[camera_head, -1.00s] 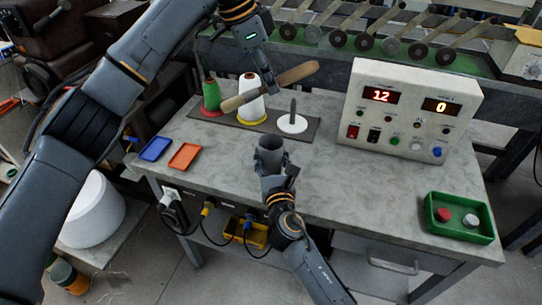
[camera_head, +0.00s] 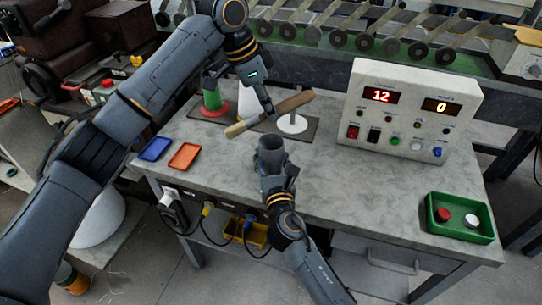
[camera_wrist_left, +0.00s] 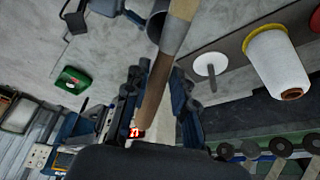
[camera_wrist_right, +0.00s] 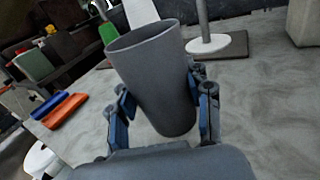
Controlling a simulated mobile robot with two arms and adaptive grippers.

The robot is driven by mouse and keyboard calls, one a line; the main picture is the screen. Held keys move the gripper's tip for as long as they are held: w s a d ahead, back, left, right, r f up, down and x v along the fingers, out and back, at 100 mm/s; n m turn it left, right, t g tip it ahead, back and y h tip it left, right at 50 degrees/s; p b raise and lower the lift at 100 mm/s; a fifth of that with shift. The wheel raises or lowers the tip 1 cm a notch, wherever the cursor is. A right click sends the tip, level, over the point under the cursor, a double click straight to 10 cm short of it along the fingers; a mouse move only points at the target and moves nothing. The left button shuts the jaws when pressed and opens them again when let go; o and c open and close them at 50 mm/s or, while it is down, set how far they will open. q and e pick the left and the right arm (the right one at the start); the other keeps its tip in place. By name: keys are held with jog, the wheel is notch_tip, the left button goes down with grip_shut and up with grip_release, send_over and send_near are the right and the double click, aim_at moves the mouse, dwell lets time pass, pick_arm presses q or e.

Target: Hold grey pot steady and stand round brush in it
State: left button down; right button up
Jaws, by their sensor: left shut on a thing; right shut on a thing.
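The grey pot (camera_head: 271,158) is an open, dark cup near the table's front edge. My right gripper (camera_wrist_right: 160,110) is shut around its sides, and its mouth faces up. I cannot tell whether its base touches the table. The round brush (camera_head: 293,103) is a wooden rod with a paler section towards its left end. My left gripper (camera_head: 267,109) is shut on it near its middle and holds it slanted, nearly level, above and behind the pot. The brush (camera_wrist_left: 156,88) runs between the left fingers in the left wrist view, its pale part (camera_wrist_left: 181,22) overlapping the pot's rim.
A green cone (camera_head: 212,97) and a white cone (camera_head: 247,103) stand on a dark mat behind the brush, beside a white disc with a spindle (camera_head: 292,123). Blue (camera_head: 155,149) and orange (camera_head: 184,156) trays lie left. A control box (camera_head: 408,110) and green bin (camera_head: 484,232) are right.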

aim_at(268, 122)
pick_arm(q)
jog(key=shift+f, duration=2.35)
jog(key=c, duration=1)
grip_release()
jog(key=v, duration=1.2)
jog(key=shift+a, duration=0.1)
